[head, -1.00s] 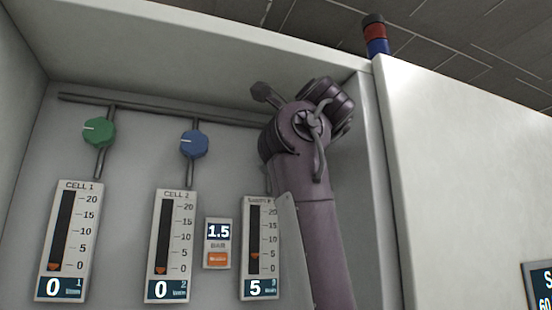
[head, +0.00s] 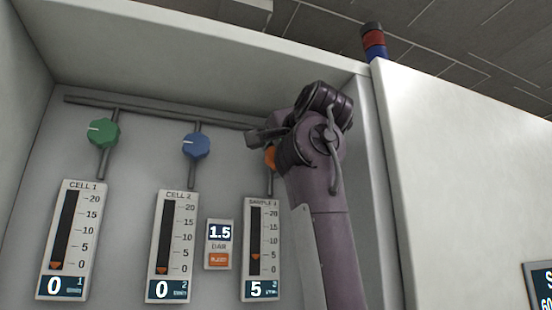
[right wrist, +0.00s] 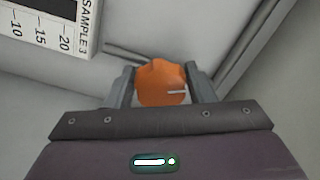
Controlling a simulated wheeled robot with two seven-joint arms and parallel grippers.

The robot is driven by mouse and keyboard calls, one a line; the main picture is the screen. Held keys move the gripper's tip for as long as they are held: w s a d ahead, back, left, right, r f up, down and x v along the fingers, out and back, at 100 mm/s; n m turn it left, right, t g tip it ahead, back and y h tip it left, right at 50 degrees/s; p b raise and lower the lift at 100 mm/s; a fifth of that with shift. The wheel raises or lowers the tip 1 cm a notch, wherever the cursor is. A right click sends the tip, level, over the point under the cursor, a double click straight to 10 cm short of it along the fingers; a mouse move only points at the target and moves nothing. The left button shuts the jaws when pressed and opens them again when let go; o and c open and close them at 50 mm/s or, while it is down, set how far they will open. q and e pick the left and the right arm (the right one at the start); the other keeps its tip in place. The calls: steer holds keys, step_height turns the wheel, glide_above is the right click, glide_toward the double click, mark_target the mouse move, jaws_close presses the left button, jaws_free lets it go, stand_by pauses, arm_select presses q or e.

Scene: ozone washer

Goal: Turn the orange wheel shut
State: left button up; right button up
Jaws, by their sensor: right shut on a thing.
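The orange wheel (right wrist: 160,82) sits between the two fingers of my right gripper (right wrist: 162,88) in the right wrist view, and the gripper is shut on it. A white mark on the wheel points to the right in that view. In the head view only a small left part of the orange wheel (head: 270,158) shows, because my right wrist covers the rest. The sample gauge (head: 261,245) below the wheel reads 5, with its orange pointer near 5. My left gripper is out of view.
A green wheel (head: 103,133) and a blue wheel (head: 196,144) sit on pipes to the left. The cell 1 gauge (head: 70,240) and cell 2 gauge (head: 172,245) read 0. A small display (head: 219,233) reads 1.5 bar. The recess wall stands close on the right.

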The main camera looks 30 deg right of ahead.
steer(key=n, duration=0.6)
steer(key=shift+d+f, duration=0.15)
steer(key=shift+f, duration=0.05)
steer(key=n, duration=0.6)
steer(key=shift+d+n, duration=0.1)
steer(key=shift+n, duration=0.3)
steer(key=o, duration=0.9)
steer(key=shift+o, duration=0.2)
